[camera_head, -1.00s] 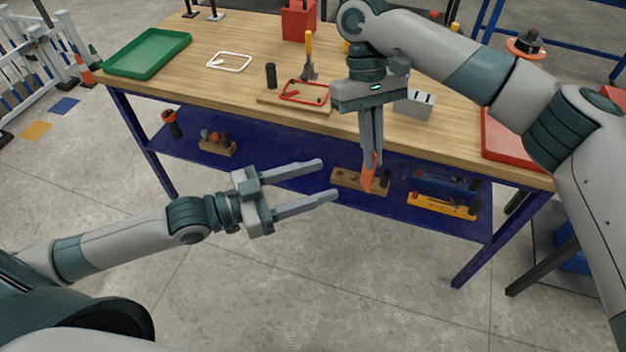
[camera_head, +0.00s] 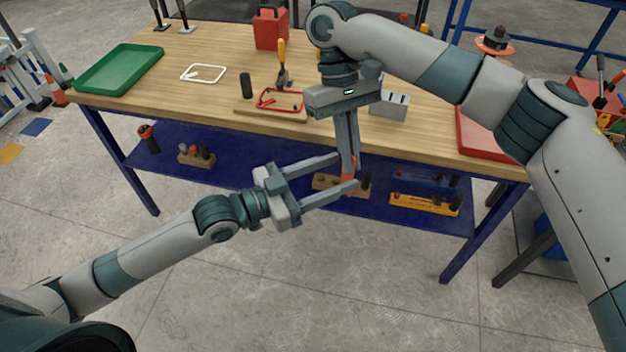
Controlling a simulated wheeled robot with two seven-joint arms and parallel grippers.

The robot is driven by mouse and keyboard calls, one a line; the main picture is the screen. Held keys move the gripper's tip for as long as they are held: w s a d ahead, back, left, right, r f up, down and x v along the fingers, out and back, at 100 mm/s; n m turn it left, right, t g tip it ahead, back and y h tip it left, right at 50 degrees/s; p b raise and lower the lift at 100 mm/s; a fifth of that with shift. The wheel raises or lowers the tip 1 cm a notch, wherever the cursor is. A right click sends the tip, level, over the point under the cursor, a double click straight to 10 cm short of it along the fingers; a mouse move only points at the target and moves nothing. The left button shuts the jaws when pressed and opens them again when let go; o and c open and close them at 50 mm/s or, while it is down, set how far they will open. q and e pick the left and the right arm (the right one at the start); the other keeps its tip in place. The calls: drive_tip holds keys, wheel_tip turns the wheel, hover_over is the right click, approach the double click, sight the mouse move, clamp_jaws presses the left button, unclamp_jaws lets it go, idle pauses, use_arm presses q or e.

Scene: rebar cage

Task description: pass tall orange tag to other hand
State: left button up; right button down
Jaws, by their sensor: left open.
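The tall orange tag (camera_head: 348,172) hangs from the tips of my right gripper (camera_head: 349,165), which points down in front of the workbench and is shut on it. Only the lower part of the tag shows below and between the fingers. My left gripper (camera_head: 346,172) comes in from the left with its two long fingers apart. Its fingertips reach to the tag, one on the far side and one on the near side of it in the picture. I cannot tell whether they touch the tag.
The wooden workbench (camera_head: 215,100) stands behind the grippers, with a green tray (camera_head: 120,68), a red tray (camera_head: 480,138) and a grey block (camera_head: 388,107) on it. Its blue lower shelf (camera_head: 255,178) holds several small tools. The floor in front is clear.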

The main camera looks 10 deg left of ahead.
use_arm(q)
drive_tip(key=shift+x, duration=1.75)
drive_tip(key=c, duration=1.1)
drive_tip(key=shift+c, duration=0.2)
use_arm(e)
drive_tip(key=c, duration=1.9)
unclamp_jaws()
drive_tip(key=v, duration=1.2)
